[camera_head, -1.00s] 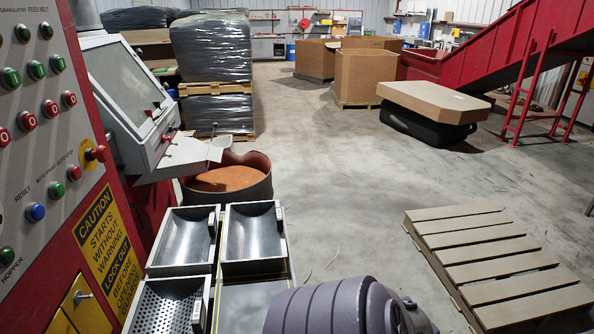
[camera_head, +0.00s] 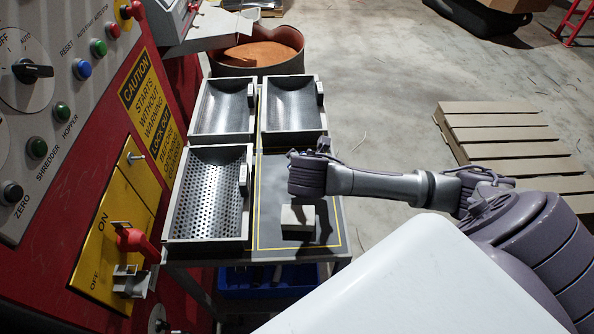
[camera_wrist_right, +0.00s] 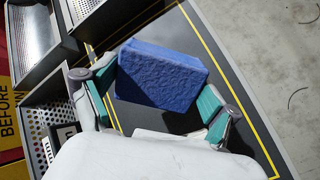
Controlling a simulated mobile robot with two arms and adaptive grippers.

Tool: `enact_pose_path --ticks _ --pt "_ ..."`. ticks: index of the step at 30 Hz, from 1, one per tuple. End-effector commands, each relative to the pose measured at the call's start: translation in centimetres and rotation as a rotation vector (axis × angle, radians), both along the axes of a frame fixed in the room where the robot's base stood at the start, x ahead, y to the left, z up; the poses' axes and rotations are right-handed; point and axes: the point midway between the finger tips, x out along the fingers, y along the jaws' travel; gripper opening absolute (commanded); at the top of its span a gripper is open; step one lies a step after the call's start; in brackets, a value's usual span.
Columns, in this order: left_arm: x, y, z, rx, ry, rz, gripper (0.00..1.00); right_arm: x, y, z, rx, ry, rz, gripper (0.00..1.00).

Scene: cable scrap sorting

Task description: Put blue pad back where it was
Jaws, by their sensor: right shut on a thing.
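The blue pad (camera_wrist_right: 162,76) is a rough, rectangular block in the right wrist view. My right gripper (camera_wrist_right: 156,98) is shut on it, with a teal-padded finger at each side. In the head view my right arm reaches in from the right. The pale body of the right gripper (camera_head: 298,217) hangs over the dark bench panel (camera_head: 275,178) edged with a yellow line. The pad is hidden under it there. Whether the pad touches the panel I cannot tell. My left gripper is not in view.
A perforated tray (camera_head: 207,236) lies left of the panel. Two smooth trays, left (camera_head: 222,128) and right (camera_head: 293,125), sit behind. A red control cabinet (camera_head: 95,140) borders the left. A blue bin (camera_head: 262,283) is below the bench. Bare panel surrounds the gripper.

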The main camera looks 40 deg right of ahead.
Motion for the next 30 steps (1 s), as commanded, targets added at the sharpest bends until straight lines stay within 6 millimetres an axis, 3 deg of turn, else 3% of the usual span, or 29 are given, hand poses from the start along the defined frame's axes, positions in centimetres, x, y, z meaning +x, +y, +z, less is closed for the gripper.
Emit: enact_pose_path --ticks 1,6,13,18,21,30 --pt "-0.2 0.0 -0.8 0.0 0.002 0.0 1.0 0.5 -1.5 -0.4 0.038 0.049 -0.073 0.6" --pt "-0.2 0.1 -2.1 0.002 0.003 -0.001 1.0 0.0 -5.1 -0.6 0.233 0.227 -0.314 0.6" --pt "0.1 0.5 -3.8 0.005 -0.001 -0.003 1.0 -2.2 -7.9 2.3 0.497 0.363 -0.576 0.6" --pt "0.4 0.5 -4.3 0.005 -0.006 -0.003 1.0 -3.5 -8.0 4.7 0.602 0.399 -0.66 0.6" --pt "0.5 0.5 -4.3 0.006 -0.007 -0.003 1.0 -3.6 -7.6 5.1 0.627 0.41 -0.675 0.6" --pt "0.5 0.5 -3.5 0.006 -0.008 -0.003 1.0 1.0 -3.4 1.7 0.636 0.416 -0.676 0.6"
